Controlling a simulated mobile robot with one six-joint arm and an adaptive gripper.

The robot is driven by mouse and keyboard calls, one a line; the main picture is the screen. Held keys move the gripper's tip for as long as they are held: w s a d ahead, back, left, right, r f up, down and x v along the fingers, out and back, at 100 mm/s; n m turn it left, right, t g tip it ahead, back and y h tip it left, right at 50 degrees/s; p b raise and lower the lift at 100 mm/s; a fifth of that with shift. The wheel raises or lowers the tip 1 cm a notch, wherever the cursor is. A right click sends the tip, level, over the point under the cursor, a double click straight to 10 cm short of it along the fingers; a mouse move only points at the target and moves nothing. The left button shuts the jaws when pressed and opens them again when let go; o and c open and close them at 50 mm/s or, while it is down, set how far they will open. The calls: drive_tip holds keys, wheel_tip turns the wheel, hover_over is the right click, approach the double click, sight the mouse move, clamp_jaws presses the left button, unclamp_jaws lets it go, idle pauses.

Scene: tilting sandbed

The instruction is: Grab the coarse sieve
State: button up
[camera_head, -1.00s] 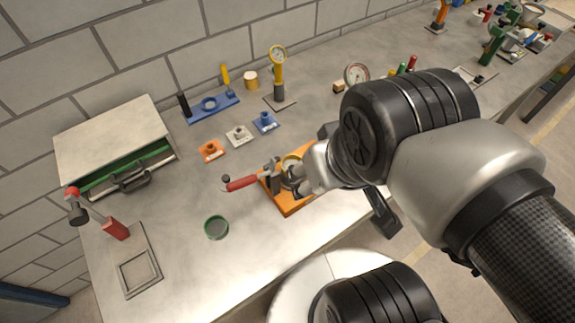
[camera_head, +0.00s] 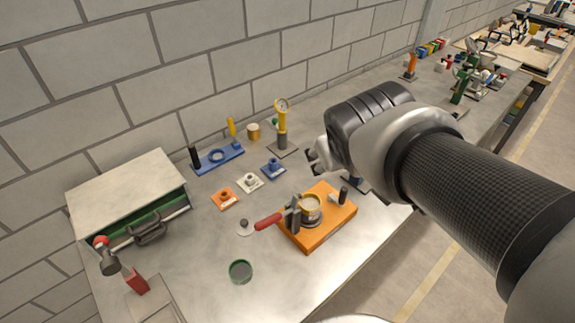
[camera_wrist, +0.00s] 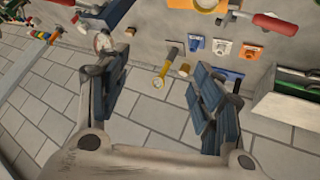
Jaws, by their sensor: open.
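A small round green-rimmed dish (camera_head: 240,270), which looks like a sieve, lies on the bench near its front edge. A tan-rimmed ring (camera_head: 311,205) sits on an orange block (camera_head: 330,235) beside a red-handled clamp (camera_head: 268,221). I cannot tell which of these is the coarse sieve. My gripper (camera_head: 314,160) is above the bench, behind the orange block and apart from both rings. In the wrist view my gripper (camera_wrist: 160,78) is open with nothing between its fingers, and part of a tan ring (camera_wrist: 206,5) shows at the top edge.
A box with a green drawer (camera_head: 150,228) stands at the left, with a red-topped tool (camera_head: 106,252) by it. Grey brick wall (camera_head: 230,60) backs the bench.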

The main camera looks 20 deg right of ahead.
drive_tip(key=w+d+n+t+h, duration=0.1)
drive_tip(key=w+d+n+t, duration=0.15)
drive_tip(key=w+d, duration=0.8)
drive_tip(key=w+d+f+n+t+y, duration=0.1)
drive_tip(key=w+d+f+n, duration=0.2)
drive_tip(key=d, duration=0.4)
drive_tip(key=s+f+n+y+p, duration=0.2)
drive_tip(key=s+f+y, duration=0.55)
drive_tip(key=f, duration=0.45)
drive_tip(key=s+a+f+g+y, duration=0.1)
drive_tip(key=s+a+f+y, duration=0.15)
drive_tip(key=s, duration=0.25)
drive_tip(key=s+a+f+y, duration=0.1)
drive_tip(key=s+a+y, duration=0.2)
drive_tip(key=s, duration=0.3)
drive_tip(key=b, duration=0.4)
approach(301, 201)
drive_tip(key=shift+n, duration=0.45)
drive_tip(key=shift+b+x, duration=0.95)
drive_tip(key=shift+x, duration=1.7)
drive_tip(key=shift+d+f, duration=0.1)
drive_tip(key=shift+c, duration=0.6)
